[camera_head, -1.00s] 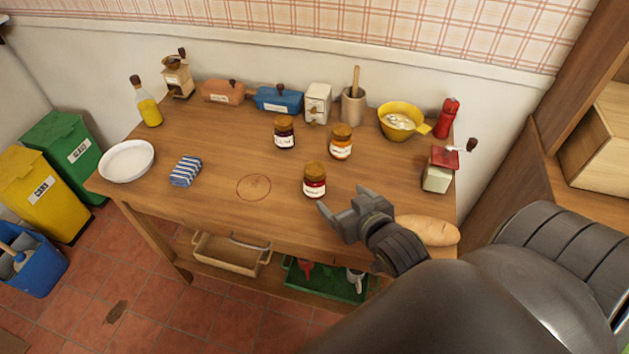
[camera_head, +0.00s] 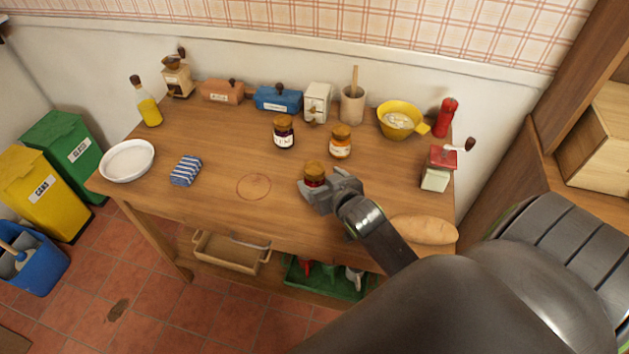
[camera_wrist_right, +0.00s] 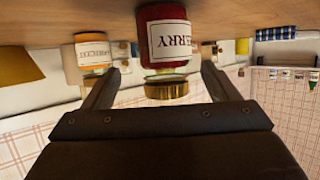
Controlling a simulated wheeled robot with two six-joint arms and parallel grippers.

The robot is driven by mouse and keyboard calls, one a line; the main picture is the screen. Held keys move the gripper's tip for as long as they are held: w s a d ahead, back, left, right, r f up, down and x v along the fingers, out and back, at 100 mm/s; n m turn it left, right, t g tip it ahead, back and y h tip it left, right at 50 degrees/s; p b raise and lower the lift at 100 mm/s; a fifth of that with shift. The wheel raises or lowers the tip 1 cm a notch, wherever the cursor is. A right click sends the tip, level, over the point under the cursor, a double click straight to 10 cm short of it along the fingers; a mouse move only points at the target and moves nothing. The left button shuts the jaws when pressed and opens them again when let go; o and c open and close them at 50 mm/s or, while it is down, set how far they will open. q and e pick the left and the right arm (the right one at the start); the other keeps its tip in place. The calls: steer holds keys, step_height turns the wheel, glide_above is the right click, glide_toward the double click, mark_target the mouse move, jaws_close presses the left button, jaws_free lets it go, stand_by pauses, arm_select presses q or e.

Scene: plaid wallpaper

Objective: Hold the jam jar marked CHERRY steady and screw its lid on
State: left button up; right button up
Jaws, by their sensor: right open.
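The CHERRY jam jar (camera_head: 313,182) stands upright on the table, dark red with a gold-brown lid (camera_head: 314,168) on top. In the right wrist view, which is upside down, the CHERRY jar (camera_wrist_right: 176,36) shows part of its label, and the lid (camera_wrist_right: 166,88) sits at its mouth with a band of clear glass showing between lid and jam. How tightly the lid sits cannot be told. My right gripper (camera_head: 319,186) is open, its fingers on either side of the jar; contact cannot be told. My left gripper is not in view.
A dark jar (camera_head: 284,134) and an orange jar (camera_head: 340,145) stand behind. Bread (camera_head: 424,229) lies right of my wrist, near a red-topped grinder (camera_head: 438,168). A round mark (camera_head: 254,187), striped cloth (camera_head: 186,170) and white plate (camera_head: 127,161) are left. The table's left-centre is largely clear.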

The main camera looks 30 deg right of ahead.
steer(key=shift+w+f, duration=0.15)
steer(key=shift+w, duration=0.35)
steer(key=shift+p+x, duration=0.35)
steer(key=shift+x, duration=1.8)
steer(key=shift+a, duration=0.2)
steer(key=c, duration=1.2)
step_height(320, 180, up, 10)
